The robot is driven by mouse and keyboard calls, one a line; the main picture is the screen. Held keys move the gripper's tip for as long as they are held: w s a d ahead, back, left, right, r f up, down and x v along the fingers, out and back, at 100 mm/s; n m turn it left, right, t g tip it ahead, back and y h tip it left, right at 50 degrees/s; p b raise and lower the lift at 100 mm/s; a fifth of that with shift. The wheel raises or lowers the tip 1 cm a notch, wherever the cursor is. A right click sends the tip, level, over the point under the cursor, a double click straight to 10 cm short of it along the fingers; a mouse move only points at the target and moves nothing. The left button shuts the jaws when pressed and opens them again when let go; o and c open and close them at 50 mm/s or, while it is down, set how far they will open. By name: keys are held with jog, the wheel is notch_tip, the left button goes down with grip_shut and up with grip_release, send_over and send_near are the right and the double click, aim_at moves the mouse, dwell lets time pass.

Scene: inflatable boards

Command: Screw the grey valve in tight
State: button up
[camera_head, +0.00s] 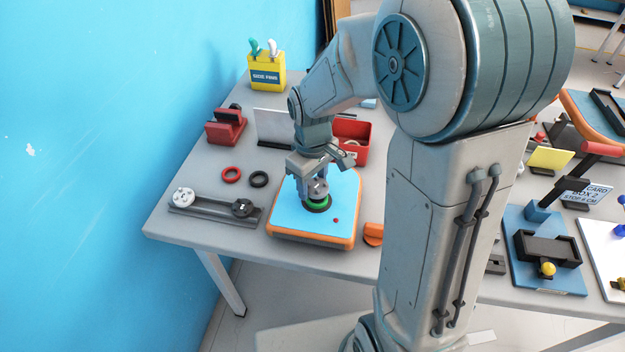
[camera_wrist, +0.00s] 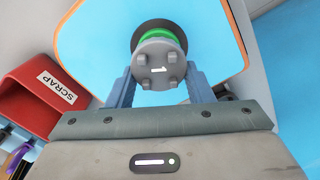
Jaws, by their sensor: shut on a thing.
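The grey valve (camera_wrist: 159,66) stands on a blue board with an orange rim (camera_head: 276,218). A green ring (camera_wrist: 152,33) shows under the valve's head, with a dark ring around it on the board. My gripper (camera_head: 317,188) points down over the valve and is shut on its grey head, with one finger on each side in the wrist view (camera_wrist: 160,90). The valve's lower part and its thread are hidden. A white mark shows on top of its head.
A red ring (camera_head: 231,174) and a black ring (camera_head: 258,179) lie left of the board. A grey rail (camera_head: 216,212) holds a white valve (camera_head: 183,197) and a dark one (camera_head: 242,208). A red scrap bin (camera_wrist: 34,97) stands behind the board. A yellow side fins box (camera_head: 266,76) stands at the back.

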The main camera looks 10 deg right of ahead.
aim_at(313, 183)
jog(key=shift+f+b, duration=0.65)
jog(key=shift+f, duration=0.3)
jog(key=o, duration=1)
jog(key=shift+r, duration=0.1)
notch_tip(313, 183, up, 14)
jog(key=shift+f, duration=0.15)
